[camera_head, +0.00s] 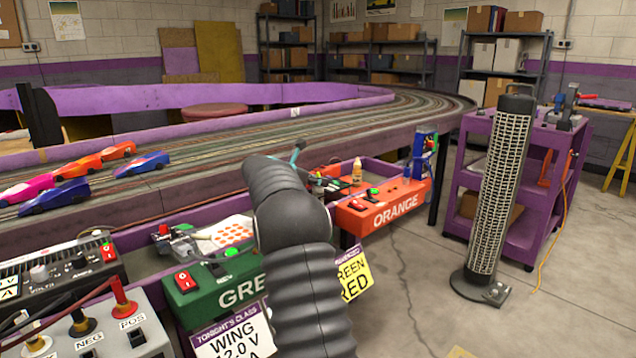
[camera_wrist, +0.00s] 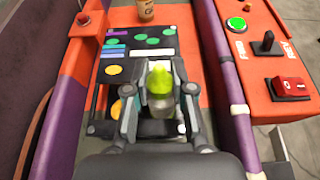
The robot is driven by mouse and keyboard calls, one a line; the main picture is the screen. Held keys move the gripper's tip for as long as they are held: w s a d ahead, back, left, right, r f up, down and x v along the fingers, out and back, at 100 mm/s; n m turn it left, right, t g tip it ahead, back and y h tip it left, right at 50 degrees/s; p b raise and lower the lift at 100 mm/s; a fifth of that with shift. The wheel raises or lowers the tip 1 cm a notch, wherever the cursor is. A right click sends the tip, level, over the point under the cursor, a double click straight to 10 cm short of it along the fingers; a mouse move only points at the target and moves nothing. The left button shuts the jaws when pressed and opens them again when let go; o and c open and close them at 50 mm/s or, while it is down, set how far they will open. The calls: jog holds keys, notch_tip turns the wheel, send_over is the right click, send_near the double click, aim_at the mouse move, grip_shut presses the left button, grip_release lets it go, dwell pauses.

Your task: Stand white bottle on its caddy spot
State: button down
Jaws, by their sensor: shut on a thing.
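My gripper (camera_wrist: 160,92) is shut on a small bottle (camera_wrist: 161,84) with a lime-green top and a pale grey body, held upright between the two fingers. I cannot tell whether its base touches the surface below. A dark caddy panel (camera_wrist: 113,50) with green and orange round spots and coloured strips lies under and beyond it. A cream bottle with a brown label (camera_wrist: 146,9) stands past the far end of the panel. In the head view my arm hides most of the gripper area.
An orange control box (camera_head: 385,208) with a red switch (camera_wrist: 290,87), black lever and green button sits beside the caddy, past a purple rail (camera_wrist: 218,60). A green control box (camera_head: 215,285) lies left of my arm. The slot track (camera_head: 230,150) with several cars runs behind.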

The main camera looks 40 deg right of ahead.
jog(key=shift+f, duration=0.15)
jog(key=c, duration=1)
grip_release()
jog(key=shift+a+r, duration=0.1)
jog(key=shift+r, duration=0.15)
jog(key=v, duration=1.1)
jog(key=shift+a+r, duration=0.15)
jog(key=shift+a, duration=0.25)
jog(key=shift+s, duration=0.1)
